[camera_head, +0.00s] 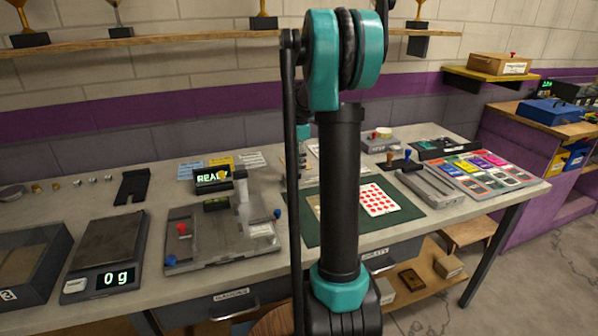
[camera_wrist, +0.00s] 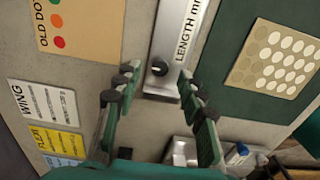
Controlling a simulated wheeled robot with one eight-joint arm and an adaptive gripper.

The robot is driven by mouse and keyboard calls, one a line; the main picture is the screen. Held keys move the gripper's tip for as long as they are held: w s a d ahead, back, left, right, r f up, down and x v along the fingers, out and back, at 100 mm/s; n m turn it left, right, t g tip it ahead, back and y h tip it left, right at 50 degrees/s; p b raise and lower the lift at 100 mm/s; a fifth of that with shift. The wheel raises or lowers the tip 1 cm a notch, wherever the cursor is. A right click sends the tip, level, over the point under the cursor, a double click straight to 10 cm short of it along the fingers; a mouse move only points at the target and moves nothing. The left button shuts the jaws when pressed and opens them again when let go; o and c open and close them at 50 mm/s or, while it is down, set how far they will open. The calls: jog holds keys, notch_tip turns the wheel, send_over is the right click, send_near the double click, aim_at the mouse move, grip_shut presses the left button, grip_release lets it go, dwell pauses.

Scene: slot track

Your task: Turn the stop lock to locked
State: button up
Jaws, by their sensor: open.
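My gripper (camera_wrist: 157,76) is open and empty in the wrist view, its two fingers spread left and right. Between and beyond the fingertips lies the end of a grey metal rail (camera_wrist: 163,40) lettered "LENGTH mm", with a small dark round knob (camera_wrist: 159,68) on it. No contact between fingers and knob shows. A grey fixture (camera_head: 205,255) there has a red knob (camera_head: 183,229) and a blue knob (camera_head: 277,213). I cannot tell which part is the stop lock, or its setting.
A scale (camera_head: 105,255) reading "0 g" and an open dark bin (camera_head: 28,262) stand at the left of the bench. A green mat (camera_head: 400,212) with a red-dotted card (camera_head: 379,199) lies right of my arm. Colored cards (camera_head: 485,168) fill the right end.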

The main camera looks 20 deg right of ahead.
aim_at(298, 176)
jog(key=shift+f, duration=1.75)
jog(key=shift+c, duration=0.5)
grip_shut()
